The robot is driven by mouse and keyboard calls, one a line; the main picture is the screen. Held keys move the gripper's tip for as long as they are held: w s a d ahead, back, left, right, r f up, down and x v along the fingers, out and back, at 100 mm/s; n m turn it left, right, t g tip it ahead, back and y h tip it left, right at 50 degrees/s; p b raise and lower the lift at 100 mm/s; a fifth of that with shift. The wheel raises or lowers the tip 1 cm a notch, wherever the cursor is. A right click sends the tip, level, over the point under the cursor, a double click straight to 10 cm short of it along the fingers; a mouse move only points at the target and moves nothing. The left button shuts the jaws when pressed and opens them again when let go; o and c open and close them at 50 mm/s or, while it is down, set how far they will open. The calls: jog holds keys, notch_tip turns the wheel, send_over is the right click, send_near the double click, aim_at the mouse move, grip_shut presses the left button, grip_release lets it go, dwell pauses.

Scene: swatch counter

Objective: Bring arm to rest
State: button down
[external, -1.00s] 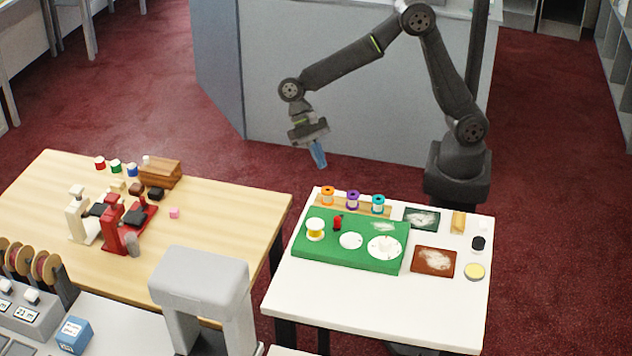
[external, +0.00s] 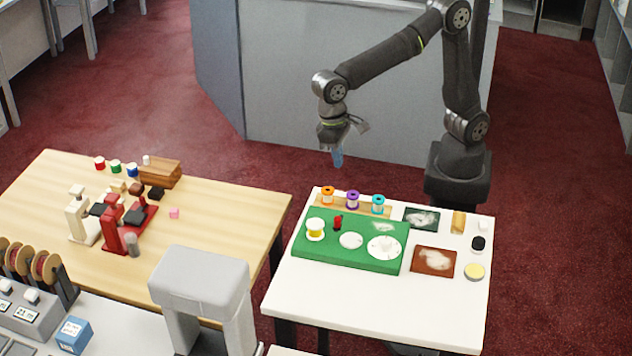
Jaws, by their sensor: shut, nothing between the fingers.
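My base stands at the back right of the white table.
A wooden table (external: 220,220) with red and cream devices is at left. The air around my gripper is clear.

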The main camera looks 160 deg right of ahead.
jog(key=shift+w+a+r+n+h, duration=0.3)
jog(key=shift+w+a+r, duration=0.1)
jog(key=shift+r, duration=0.15)
jog(key=shift+w+a+r+n+h, duration=0.3)
jog(key=shift+w+r, duration=0.05)
jog(key=shift+r, duration=0.15)
